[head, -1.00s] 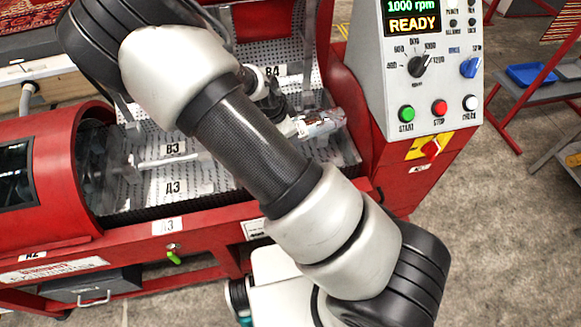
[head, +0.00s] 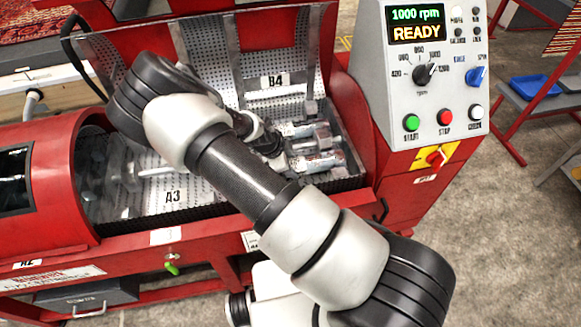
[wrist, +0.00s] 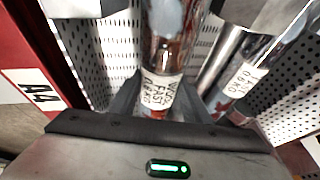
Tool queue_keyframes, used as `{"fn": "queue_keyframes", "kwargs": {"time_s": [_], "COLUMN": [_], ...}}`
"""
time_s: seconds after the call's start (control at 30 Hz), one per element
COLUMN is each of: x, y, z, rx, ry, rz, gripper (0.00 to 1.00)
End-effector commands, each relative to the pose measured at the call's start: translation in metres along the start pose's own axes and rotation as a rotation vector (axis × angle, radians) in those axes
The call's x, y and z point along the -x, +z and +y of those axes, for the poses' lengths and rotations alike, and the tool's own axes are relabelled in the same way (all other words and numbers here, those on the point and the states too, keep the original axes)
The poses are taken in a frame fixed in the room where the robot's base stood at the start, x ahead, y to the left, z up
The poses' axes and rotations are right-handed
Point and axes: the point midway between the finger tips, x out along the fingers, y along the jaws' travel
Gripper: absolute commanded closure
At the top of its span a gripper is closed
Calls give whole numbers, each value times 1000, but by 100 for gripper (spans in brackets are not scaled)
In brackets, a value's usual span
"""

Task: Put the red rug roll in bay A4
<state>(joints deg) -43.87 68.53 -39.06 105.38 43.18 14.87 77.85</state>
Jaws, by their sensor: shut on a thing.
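The red rug roll (wrist: 165,45) is wrapped in clear film, with reddish colour showing through and a white handwritten label near its end. In the wrist view my gripper (wrist: 163,75) is shut on it. In the head view my gripper (head: 313,137) is down in the right end of the machine's open trough, partly hidden by my arm. A red-edged A4 plate (wrist: 36,92) shows at the left of the wrist view, and a B4 plate (head: 272,81) stands on the back wall. I cannot tell whether the held roll touches the bay floor.
A second wrapped, labelled roll (wrist: 262,68) lies to the right of the held one. Perforated walls (wrist: 118,45) close in on both sides. The A3 section (head: 172,196) is left of my gripper. The control panel (head: 425,75) rises at right, reading READY.

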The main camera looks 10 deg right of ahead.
Motion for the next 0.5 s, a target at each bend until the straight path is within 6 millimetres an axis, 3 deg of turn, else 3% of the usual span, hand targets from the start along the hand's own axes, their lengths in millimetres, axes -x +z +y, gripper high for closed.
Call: {"fn": "queue_keyframes", "kwargs": {"time_s": [0.1, 0.27, 0.3, 0.4, 0.5], "x": [-10, -10, -11, -11, -10], "y": [4, 4, 4, 4, 4], "z": [1, 1, 2, 2, 2], "rx": [-2, -2, -2, -1, -1], "ry": [-3, -3, -1, -1, -1], "rz": [0, 0, -1, -1, -1], "gripper": [99, 99, 53, 38, 38]}}
